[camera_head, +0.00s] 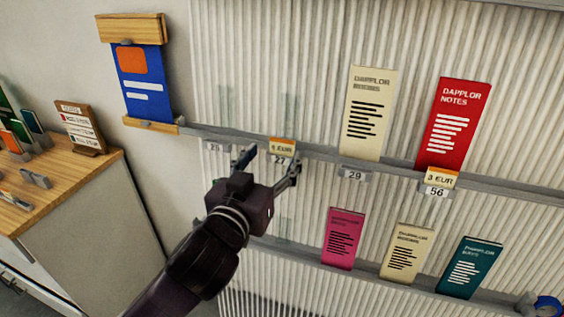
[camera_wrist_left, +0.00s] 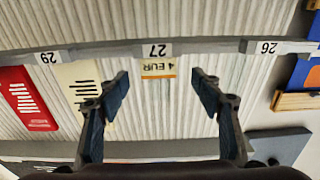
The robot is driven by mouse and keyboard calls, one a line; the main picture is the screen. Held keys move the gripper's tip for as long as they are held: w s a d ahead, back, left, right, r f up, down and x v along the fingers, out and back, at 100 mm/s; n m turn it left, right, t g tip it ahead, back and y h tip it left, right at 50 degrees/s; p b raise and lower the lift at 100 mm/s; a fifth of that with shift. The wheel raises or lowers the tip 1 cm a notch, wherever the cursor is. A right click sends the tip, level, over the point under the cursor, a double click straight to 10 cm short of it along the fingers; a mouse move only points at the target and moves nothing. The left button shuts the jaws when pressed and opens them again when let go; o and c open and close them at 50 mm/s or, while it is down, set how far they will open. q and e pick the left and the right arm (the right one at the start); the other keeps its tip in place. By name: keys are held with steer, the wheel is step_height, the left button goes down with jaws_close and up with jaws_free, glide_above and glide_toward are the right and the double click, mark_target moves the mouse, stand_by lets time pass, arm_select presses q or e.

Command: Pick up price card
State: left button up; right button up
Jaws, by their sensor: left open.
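A small price card (camera_head: 282,146) with an orange band, reading 4 EUR, stands on the upper rail above the label 27. It shows upside down in the left wrist view (camera_wrist_left: 158,68), between the fingers and beyond their tips. My left gripper (camera_head: 268,164) is open just in front of the rail, one finger to each side of the card; its blue-padded fingers also show in the left wrist view (camera_wrist_left: 160,90). Nothing is between the pads. A second price card (camera_head: 441,178), reading 3 EUR, is above the label 56. My right gripper is not clearly seen.
The rail (camera_head: 320,153) carries cream (camera_head: 368,112) and red (camera_head: 455,122) leaflets. A lower rail (camera_head: 370,277) holds pink, cream and teal leaflets. A blue shape (camera_head: 548,305) is cut off at lower right.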

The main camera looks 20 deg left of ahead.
mark_target(281, 146)
arm_select(q)
steer(key=shift+w+d+f+b, duration=0.1)
steer(key=shift+w+d+b, duration=0.1)
steer(key=shift+b, duration=0.85)
steer(key=w+b, duration=0.1)
steer(key=w, duration=0.4)
steer(key=shift+w+f, duration=0.1)
steer(key=shift+c, duration=0.4)
steer(key=c, duration=0.8)
